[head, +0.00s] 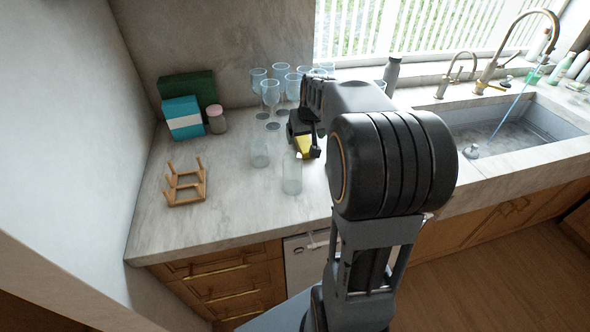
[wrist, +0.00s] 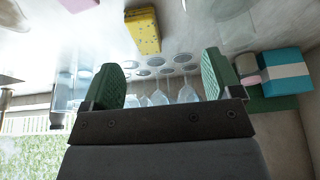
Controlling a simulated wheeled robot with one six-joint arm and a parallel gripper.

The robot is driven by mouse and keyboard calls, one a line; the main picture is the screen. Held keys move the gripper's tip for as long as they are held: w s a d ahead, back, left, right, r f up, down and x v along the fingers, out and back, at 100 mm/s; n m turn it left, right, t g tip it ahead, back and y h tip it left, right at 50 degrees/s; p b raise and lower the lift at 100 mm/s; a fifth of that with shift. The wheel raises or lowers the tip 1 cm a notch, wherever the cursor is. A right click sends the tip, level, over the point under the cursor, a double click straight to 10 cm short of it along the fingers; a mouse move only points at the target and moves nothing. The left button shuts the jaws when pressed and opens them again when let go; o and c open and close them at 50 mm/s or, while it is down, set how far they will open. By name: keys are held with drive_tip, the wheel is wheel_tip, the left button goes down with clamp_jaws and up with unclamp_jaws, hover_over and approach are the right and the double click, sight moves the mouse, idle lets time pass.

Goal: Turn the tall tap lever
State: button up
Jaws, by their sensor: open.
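The tall tap (head: 530,14) is a brass-coloured gooseneck at the far right of the head view, behind the sink. Its lever is too small to make out clearly beside the tap's base. My gripper (wrist: 163,72) is open in the wrist view, with two green ridged fingers wide apart and nothing between them. In the head view it is over the counter among the glasses, partly hidden by my arm and far to the left of the tap. The tap does not show in the wrist view.
A shorter tap (head: 457,68) stands left of the tall one, behind the sink (head: 555,148). Several glasses (head: 270,92), a yellow sponge (wrist: 143,30), a blue-and-white box (head: 183,118), a pink-lidded jar (head: 216,120) and a small wooden stand (head: 185,184) crowd the counter. A grey bottle (head: 391,74) stands near the window.

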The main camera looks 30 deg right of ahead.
drive_tip(key=s+a+f+n+y, duration=0.1)
drive_tip(key=s+a+n, duration=0.1)
drive_tip(key=s+a, duration=1.4)
drive_tip(key=shift+s+a, duration=0.3)
drive_tip(key=shift+s, duration=0.65)
